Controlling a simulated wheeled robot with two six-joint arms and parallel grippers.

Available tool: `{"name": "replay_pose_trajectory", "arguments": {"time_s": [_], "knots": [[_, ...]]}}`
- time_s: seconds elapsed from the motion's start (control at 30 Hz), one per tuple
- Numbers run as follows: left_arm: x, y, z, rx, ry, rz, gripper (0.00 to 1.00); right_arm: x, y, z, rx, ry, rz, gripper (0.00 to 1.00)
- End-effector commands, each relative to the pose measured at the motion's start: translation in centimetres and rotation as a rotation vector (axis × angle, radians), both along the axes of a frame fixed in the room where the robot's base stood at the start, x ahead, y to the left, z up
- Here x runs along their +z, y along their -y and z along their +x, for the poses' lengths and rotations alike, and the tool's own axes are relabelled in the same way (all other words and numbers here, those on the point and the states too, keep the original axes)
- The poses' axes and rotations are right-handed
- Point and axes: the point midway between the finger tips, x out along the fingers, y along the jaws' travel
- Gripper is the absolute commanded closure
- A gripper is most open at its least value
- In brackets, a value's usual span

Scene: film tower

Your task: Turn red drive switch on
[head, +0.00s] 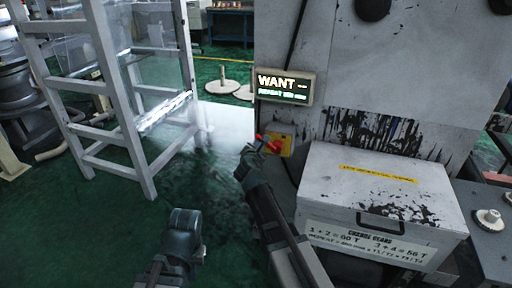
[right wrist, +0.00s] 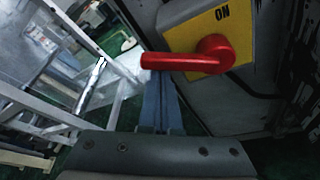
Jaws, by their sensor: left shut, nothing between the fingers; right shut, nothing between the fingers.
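The red drive switch (head: 268,143) is a red lever on a yellow plate (head: 287,144), on the side of the grey machine. In the right wrist view the red lever (right wrist: 185,61) points left from its pivot, and the yellow plate (right wrist: 208,28) carries the word ON above the pivot. My right gripper (head: 248,158) is shut and empty, just left of and below the lever. Its blue fingers (right wrist: 160,92) show right below the lever's free end; I cannot tell whether they touch. My left gripper (head: 186,222) is shut and empty, low and left, away from the switch.
A grey change gears box (head: 375,200) stands to the right. A white metal frame (head: 120,110) stands at the left. The green floor between frame and machine is open.

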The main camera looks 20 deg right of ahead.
Motion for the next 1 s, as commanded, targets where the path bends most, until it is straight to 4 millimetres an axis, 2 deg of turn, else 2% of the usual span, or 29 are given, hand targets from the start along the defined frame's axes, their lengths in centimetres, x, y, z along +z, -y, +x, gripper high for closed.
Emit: {"name": "replay_pose_trajectory", "arguments": {"time_s": [0.27,0.6,1.0], "knots": [[0.3,0.0,0.0,0.000,0.000,0.000,1.00,1.6,0.9,-0.7,-0.002,0.148,0.217,1.00],[-0.2,0.0,0.0,0.000,0.000,0.000,1.00,3.0,2.2,-1.5,-0.001,0.324,0.477,1.00],[0.7,0.0,0.0,0.000,0.000,0.000,1.00,4.1,3.2,-2.2,0.000,0.343,0.508,1.00]]}}
